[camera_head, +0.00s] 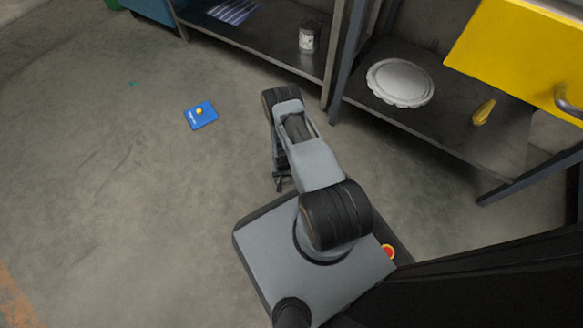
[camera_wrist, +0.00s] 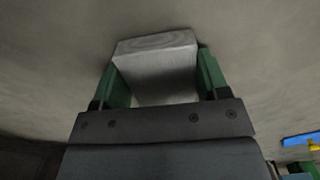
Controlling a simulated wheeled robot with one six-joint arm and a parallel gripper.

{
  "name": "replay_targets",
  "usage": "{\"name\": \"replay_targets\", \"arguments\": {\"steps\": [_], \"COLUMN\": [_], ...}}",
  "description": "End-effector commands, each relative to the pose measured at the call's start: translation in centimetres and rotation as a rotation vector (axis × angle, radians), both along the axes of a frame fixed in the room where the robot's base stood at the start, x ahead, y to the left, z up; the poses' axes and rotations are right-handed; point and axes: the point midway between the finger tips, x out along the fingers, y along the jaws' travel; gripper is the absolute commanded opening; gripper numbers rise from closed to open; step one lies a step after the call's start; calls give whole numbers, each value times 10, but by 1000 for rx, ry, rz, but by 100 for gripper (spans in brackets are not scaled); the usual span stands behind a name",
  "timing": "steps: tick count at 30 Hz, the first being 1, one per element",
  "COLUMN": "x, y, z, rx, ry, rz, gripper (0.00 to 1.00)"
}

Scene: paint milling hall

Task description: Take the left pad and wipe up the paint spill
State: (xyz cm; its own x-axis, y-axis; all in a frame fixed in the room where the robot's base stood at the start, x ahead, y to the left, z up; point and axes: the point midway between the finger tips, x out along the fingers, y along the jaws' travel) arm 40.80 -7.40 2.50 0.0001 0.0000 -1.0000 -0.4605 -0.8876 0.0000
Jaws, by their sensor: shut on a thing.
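My gripper (camera_wrist: 158,78) is shut on a pale grey block (camera_wrist: 158,62), with one green finger on each side of it. I cannot tell whether this block is the left pad. In the head view the gripper end hangs beside my base, and the block cannot be made out there. A blue flat piece with a yellow knob (camera_head: 200,115) lies on the floor, left of my arm. It also shows at the right edge of the wrist view (camera_wrist: 300,140).
A low dark shelf (camera_head: 232,32) at the back holds a can (camera_head: 307,37). Another shelf on the right holds a pale round lid-like disc (camera_head: 400,82) and a yellow item (camera_head: 484,112). A yellow cabinet (camera_head: 515,50) overhangs it. The floor on the left is mostly clear.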

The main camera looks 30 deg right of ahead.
Motion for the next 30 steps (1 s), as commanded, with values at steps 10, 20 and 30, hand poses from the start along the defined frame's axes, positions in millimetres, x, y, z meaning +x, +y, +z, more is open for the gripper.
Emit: {"name": "replay_targets", "arguments": {"steps": [10, 20, 30], "x": [-3, -2, -3], "y": [-3, -2, -2], "z": [30, 60, 82], "rx": [0, 0, 0], "ry": [0, -1, 0], "rz": [5, 7, 8], "gripper": [49, 49, 49]}}
